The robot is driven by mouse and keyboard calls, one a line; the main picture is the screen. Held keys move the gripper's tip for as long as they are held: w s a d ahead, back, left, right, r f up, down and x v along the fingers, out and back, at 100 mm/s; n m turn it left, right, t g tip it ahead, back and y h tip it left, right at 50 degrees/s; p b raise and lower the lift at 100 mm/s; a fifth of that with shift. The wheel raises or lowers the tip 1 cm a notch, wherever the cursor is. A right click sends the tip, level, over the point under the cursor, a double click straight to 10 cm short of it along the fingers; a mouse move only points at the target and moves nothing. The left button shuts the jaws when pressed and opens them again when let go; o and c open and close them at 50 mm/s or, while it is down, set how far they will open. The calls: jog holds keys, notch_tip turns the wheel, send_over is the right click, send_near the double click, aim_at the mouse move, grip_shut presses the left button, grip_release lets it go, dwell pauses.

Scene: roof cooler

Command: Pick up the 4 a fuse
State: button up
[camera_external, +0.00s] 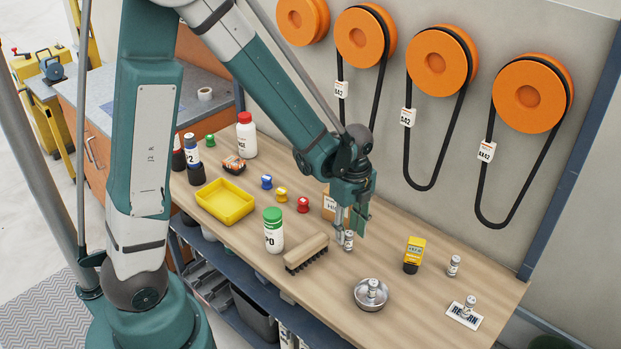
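Several small silver cylinders that look like fuses are on the bench; their labels are too small to read, so I cannot tell which is the 4 A one. One cylinder (348,241) is upright right at my gripper's fingertips. Another cylinder (372,287) is on a round metal dish. A third cylinder (453,265) stands at the right, and another (469,303) is on a white card. My gripper (349,229) points down over the first cylinder, low above the bench. Whether its fingers touch the cylinder is not clear.
A wooden brush (306,253) and green-capped bottle (273,235) are left of my gripper. A yellow box (414,254) is to its right and a brown box (329,205) close behind. The metal dish (362,300) is in front. A yellow tray (225,201) is farther left. Belts hang on the wall.

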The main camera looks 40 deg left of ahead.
aim_at(349, 243)
jog(key=shift+f, duration=1.3)
jog(key=c, duration=1)
